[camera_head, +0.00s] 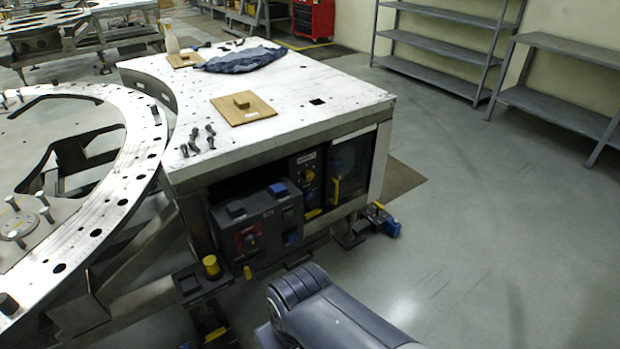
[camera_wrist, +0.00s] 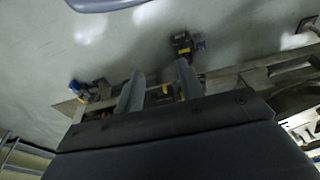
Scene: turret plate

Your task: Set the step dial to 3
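In the head view a dark control box (camera_head: 257,226) stands under the white table. A round dial with a red surround (camera_head: 248,238) is on its front; its marks are too small to read. A second panel (camera_head: 307,179) with a blue and yellow dial sits right of it. I cannot tell which is the step dial or its setting. In the wrist view my gripper (camera_wrist: 158,88) shows two grey fingers standing apart with nothing held between them. Neither dial is clear there. In the head view my arm (camera_head: 330,315) is at the bottom, and its gripper is not visible.
The white table (camera_head: 330,85) bears a blue cloth (camera_head: 241,59), a wooden board (camera_head: 243,110) and small metal parts. A ring-shaped metal plate (camera_head: 115,207) is at left. A yellow-topped post (camera_head: 211,265) stands before the box.

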